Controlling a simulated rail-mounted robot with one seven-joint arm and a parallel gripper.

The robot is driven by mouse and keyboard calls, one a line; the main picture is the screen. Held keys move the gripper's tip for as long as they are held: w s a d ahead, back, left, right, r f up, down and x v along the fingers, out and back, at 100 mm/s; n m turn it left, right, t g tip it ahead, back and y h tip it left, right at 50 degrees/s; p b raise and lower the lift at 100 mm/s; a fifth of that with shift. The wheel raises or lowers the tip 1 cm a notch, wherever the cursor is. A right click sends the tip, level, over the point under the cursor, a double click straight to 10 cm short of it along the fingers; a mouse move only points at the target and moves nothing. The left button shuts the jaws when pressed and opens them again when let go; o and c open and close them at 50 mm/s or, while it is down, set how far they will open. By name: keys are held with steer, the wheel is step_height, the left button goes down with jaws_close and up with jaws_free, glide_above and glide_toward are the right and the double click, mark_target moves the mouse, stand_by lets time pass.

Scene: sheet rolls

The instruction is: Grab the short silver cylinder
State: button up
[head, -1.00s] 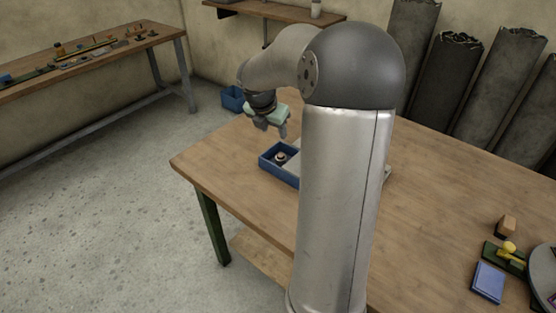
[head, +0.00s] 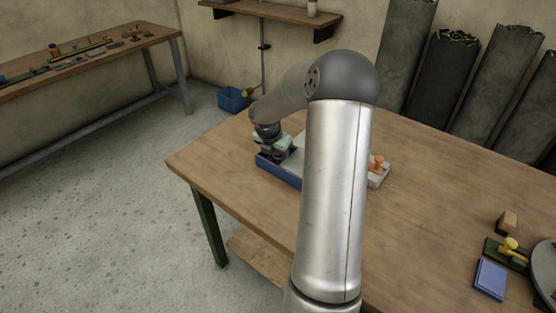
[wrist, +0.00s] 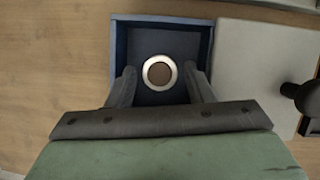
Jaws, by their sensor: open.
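The short silver cylinder (wrist: 159,73) stands in a blue tray (wrist: 160,20) in the wrist view, seen from above as a pale ring with a brown centre. My gripper (wrist: 161,82) is open, with one finger to the left of the cylinder and the other to its right. Gaps show between the fingers and the cylinder. In the head view my gripper (head: 273,150) is low over the blue tray (head: 283,175) on the wooden table, and the cylinder is hidden there.
A light grey plate (wrist: 262,70) adjoins the tray's right side, with a dark knobbed part (wrist: 303,95) at its edge. In the head view an orange part (head: 377,163) sits behind my arm. Table to the tray's left is clear.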

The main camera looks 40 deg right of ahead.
steer(key=shift+w+d+f, duration=0.1)
steer(key=shift+f, duration=0.15)
steer(key=c, duration=0.8)
steer(key=shift+r, duration=0.1)
steer(key=shift+c, duration=0.2)
